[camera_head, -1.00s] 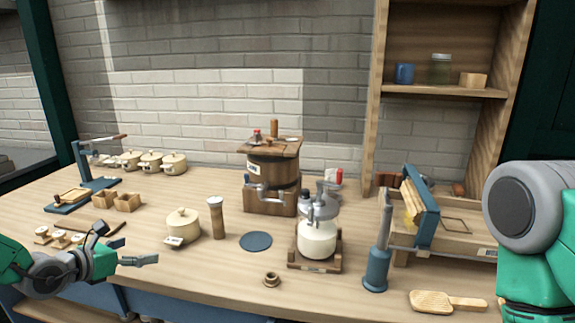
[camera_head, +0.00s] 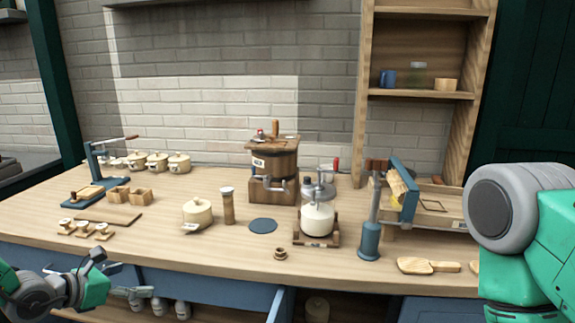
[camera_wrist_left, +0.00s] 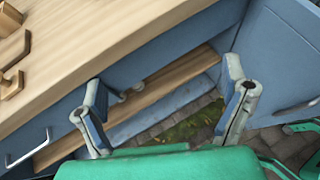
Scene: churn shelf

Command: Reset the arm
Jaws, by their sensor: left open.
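My left gripper (camera_head: 116,279) is at the lower left of the head view, in front of the table's front edge. In the left wrist view my left gripper (camera_wrist_left: 165,88) has its two fingers spread wide with nothing between them. Below the fingers are the cabinet's open lower space and a strip of stone floor. My right arm fills the right edge of the head view, and its gripper is out of view.
A blue cabinet door (camera_wrist_left: 285,60) stands open close to the left fingers.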

